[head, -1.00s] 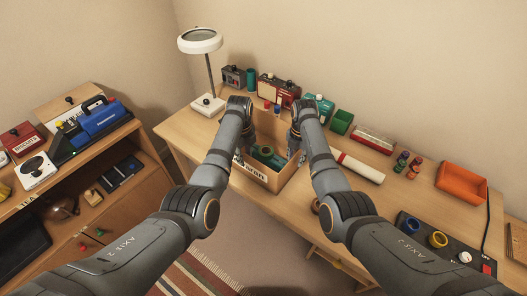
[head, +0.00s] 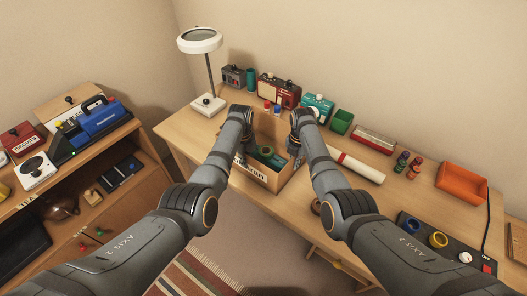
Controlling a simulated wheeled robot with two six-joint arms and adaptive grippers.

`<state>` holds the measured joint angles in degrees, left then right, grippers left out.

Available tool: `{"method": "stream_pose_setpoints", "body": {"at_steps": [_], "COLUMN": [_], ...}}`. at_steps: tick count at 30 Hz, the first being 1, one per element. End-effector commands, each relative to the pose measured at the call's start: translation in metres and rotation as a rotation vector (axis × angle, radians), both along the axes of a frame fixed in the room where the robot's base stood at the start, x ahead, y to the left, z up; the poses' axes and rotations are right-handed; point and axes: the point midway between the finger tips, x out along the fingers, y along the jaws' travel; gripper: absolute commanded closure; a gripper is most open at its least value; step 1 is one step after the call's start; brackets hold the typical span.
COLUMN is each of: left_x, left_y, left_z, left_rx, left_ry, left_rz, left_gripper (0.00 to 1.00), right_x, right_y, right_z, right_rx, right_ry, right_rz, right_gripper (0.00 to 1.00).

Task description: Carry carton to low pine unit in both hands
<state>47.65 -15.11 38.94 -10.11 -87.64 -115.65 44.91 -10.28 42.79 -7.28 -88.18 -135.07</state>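The open carton (head: 258,173) stands on the desk (head: 205,147) near its front edge, with green items visible inside and partly hidden lettering on its front. My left gripper (head: 239,154) is at the carton's left side, mostly hidden behind its own wrist. My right gripper (head: 295,145) points down at the carton's right side. The fingers of both are too hidden to tell whether they are open or touching the carton walls. The low wooden unit (head: 128,205) stands at the left, with things on its top and open shelves below.
A white lamp (head: 207,103) stands behind the carton at left. A red radio (head: 279,89), a white roll (head: 358,167) and an orange tray (head: 461,183) are also on the desk. Floor shows between desk and unit.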

Motion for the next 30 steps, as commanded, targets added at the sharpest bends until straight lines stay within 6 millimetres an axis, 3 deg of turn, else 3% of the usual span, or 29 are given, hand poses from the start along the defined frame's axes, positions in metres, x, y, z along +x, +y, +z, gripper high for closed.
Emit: {"method": "stream_pose_setpoints", "body": {"at_steps": [10, 22, 30], "left_x": [0.000, 0.000, 0.000], "left_y": [0.000, 0.000, 0.000], "left_z": [0.003, 0.050, 0.051], "left_rx": [0.000, -0.001, -0.001], "left_ry": [-0.001, -0.001, -0.001], "left_rz": [0.000, 0.000, 0.000], "left_gripper": [1.00, 1.00, 1.00], "right_x": [0.000, 0.000, 0.000], "right_y": [0.000, 0.000, 0.000], "right_z": [0.003, 0.049, 0.050], "right_rx": [0.000, 0.000, 0.001], "right_ry": [-0.001, -0.001, -0.001], "right_rz": [0.000, 0.000, 0.000], "right_gripper": [1.00, 1.00, 1.00]}}
